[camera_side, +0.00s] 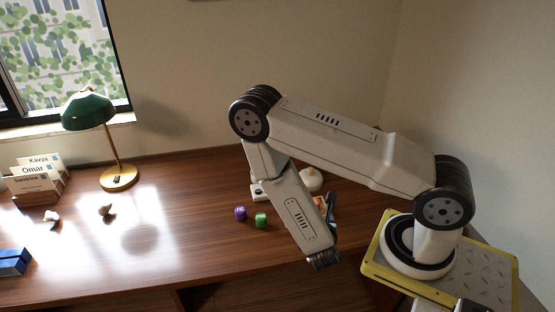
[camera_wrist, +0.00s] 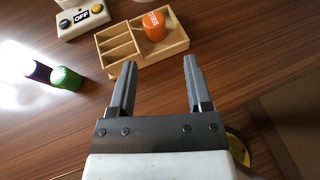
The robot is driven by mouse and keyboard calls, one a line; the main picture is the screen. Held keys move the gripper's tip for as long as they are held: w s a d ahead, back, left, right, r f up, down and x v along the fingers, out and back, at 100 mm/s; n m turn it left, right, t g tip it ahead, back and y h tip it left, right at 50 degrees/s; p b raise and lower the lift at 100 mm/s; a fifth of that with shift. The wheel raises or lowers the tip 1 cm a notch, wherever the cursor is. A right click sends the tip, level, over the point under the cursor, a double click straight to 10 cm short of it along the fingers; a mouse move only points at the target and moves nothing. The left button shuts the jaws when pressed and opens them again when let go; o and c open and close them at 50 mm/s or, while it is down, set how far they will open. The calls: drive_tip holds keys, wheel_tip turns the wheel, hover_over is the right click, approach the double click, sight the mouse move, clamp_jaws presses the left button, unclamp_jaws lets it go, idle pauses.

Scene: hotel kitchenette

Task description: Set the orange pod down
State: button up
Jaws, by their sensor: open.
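The orange pod (camera_wrist: 153,26) stands in the larger right compartment of a small wooden tray (camera_wrist: 180,44) in the wrist view, tilted a little, with white lettering on its side. My gripper (camera_wrist: 159,62) is open and empty, its two fingers apart and pointing toward the tray's near edge. The pod lies beyond the fingertips and is clear of them. In the side view, a bit of orange (camera_side: 320,201) shows beside my forearm, which hides most of the tray.
A purple pod (camera_side: 240,213) and a green pod (camera_side: 261,220) stand left of my arm. A white box marked OFF (camera_wrist: 82,20) with buttons is left of the tray. A green lamp (camera_side: 88,110), cards (camera_side: 36,180) and a blue box (camera_side: 13,262) are farther left.

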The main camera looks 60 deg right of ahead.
drive_tip(key=s+a+r+m+g+y, duration=0.25)
drive_tip(key=s+r+m+g, duration=0.25)
drive_tip(key=r+m+g, duration=0.65)
drive_tip(key=w+a+r+m+t+y, duration=0.6)
drive_tip(key=w+a+m+t+y, duration=0.2)
drive_tip(key=m, duration=0.3)
drive_tip(key=shift+w+a+r+m+y, duration=0.2)
drive_tip(key=shift+w+a+m+y, duration=0.15)
drive_tip(key=shift+w+a+y, duration=0.45)
